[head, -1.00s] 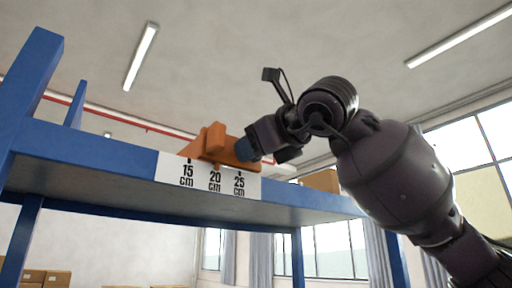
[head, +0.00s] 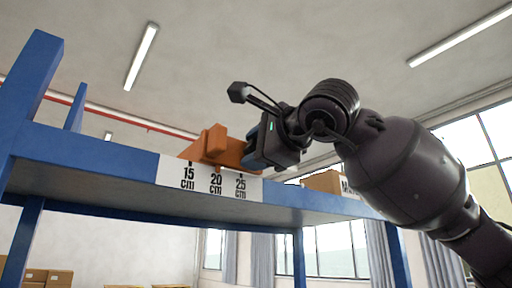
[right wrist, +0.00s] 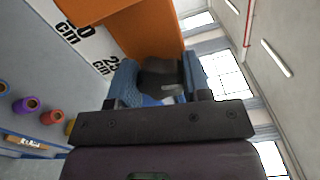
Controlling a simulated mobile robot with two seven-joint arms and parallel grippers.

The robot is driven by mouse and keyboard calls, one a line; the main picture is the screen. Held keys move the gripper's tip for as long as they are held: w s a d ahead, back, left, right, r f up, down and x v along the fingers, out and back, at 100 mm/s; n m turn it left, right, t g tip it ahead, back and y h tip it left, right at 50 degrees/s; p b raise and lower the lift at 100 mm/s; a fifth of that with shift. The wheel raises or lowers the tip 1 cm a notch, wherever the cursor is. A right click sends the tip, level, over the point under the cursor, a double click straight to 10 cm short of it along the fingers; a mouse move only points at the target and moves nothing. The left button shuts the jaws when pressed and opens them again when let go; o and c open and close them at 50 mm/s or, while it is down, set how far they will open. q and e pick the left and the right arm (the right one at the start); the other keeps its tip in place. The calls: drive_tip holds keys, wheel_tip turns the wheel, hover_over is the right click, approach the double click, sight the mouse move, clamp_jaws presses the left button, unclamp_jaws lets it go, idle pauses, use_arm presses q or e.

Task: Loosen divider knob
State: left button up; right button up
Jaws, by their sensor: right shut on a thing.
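The orange divider (head: 215,145) stands on the blue shelf (head: 90,150), above a white scale strip (head: 203,181) marked 15, 20 and 25 cm. It also shows in the right wrist view (right wrist: 155,35). My right gripper (head: 252,147) is at the divider's right side. In the right wrist view its two blue fingers (right wrist: 160,82) are shut on the dark knob (right wrist: 162,72) in front of the divider's orange face. In the head view the knob is hidden by the gripper. My left gripper is not in view.
A cardboard box (head: 323,181) sits on the shelf to the right of my gripper. Several coloured spools (right wrist: 50,117) show at the left in the right wrist view. More boxes (head: 45,278) are low at the left in the head view.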

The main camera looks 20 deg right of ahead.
drive_tip(key=shift+n, duration=0.9)
drive_tip(key=shift+f, duration=0.1)
drive_tip(key=o, duration=0.9)
drive_tip(key=shift+s, duration=0.1)
drive_tip(key=b+v, duration=0.2)
drive_tip(key=v, duration=0.8)
drive_tip(key=shift+s+d, duration=0.15)
drive_tip(key=shift+s, duration=0.2)
